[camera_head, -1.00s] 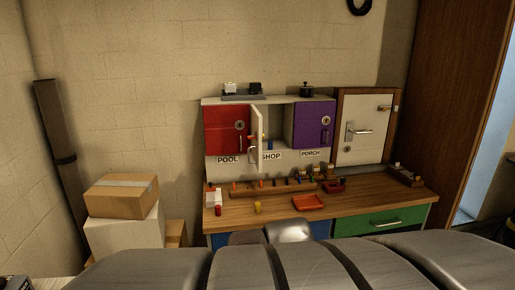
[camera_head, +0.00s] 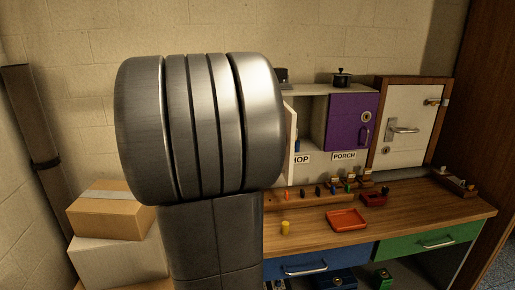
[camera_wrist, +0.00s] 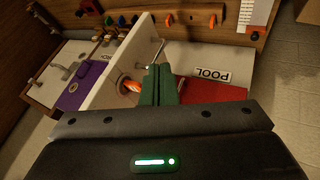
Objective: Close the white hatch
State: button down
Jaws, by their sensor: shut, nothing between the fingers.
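The white hatch (camera_wrist: 118,62) stands open, swung out from the cabinet above the SHOP label; in the head view only a strip of it (camera_head: 290,122) shows beside my arm. In the wrist view, its face carries a handle (camera_wrist: 156,52) and a round lock with an orange key-like piece (camera_wrist: 131,86). My gripper (camera_wrist: 160,70) is shut and empty, on the red hatch's side of the white hatch, close to its handle and lock. I cannot tell whether it touches. My arm hides the gripper in the head view.
The purple hatch (camera_head: 345,118) is shut on the right; the red hatch (camera_wrist: 215,92) lies beside my fingers. A wooden key rack (camera_head: 310,197), a red tray (camera_head: 347,221) and a yellow piece (camera_head: 285,228) are on the bench. Boxes (camera_head: 110,210) stand at the left.

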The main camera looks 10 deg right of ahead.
jog(key=w+d+f+p, duration=0.1)
jog(key=w+d+f, duration=0.2)
jog(key=d+f, duration=0.3)
jog(key=shift+w+d+f, duration=0.15)
jog(key=shift+d+f, duration=0.2)
jog(key=shift+d, duration=0.5)
jog(key=shift+d+p, duration=0.15)
jog(key=shift+p, duration=0.15)
